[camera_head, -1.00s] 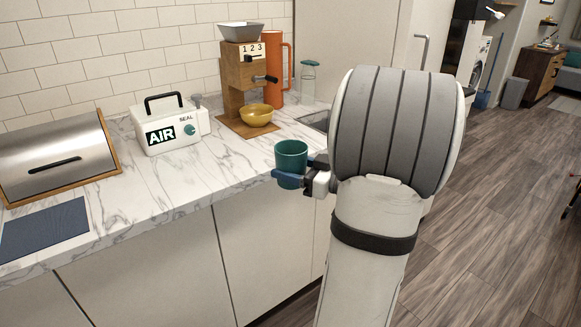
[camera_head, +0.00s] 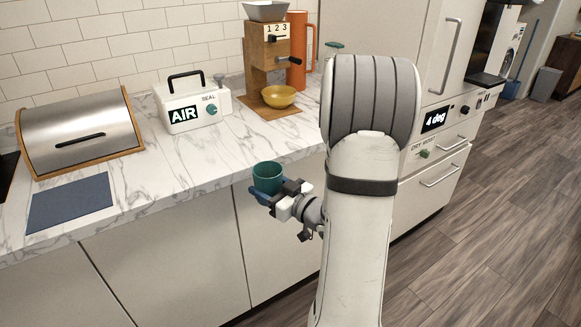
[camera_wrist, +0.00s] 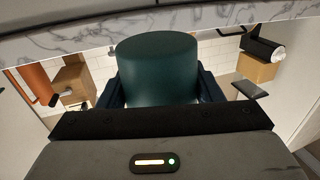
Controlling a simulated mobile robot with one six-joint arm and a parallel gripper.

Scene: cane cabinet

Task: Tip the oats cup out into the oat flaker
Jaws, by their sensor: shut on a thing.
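The green cup (camera_head: 268,177) is upright in my gripper (camera_head: 262,190), held in front of the counter's front edge at about counter height. The jaws are shut on it. In the wrist view the cup (camera_wrist: 157,68) fills the middle, between the two dark blue fingers. I cannot see whether oats are inside. The oat flaker (camera_head: 267,62) is a wooden mill at the back of the counter, with a grey hopper (camera_head: 266,11) on top, a dial marked 1 2 3 and a side crank. A yellow bowl (camera_head: 279,96) sits on its base. My gripper is well apart from it, nearer and lower.
An orange flask (camera_head: 300,50) stands right behind the flaker. A white AIR sealer (camera_head: 188,106), a steel bread bin (camera_head: 80,131) and a blue mat (camera_head: 70,203) are to the left. The marble counter (camera_head: 190,170) between them and its front edge is clear.

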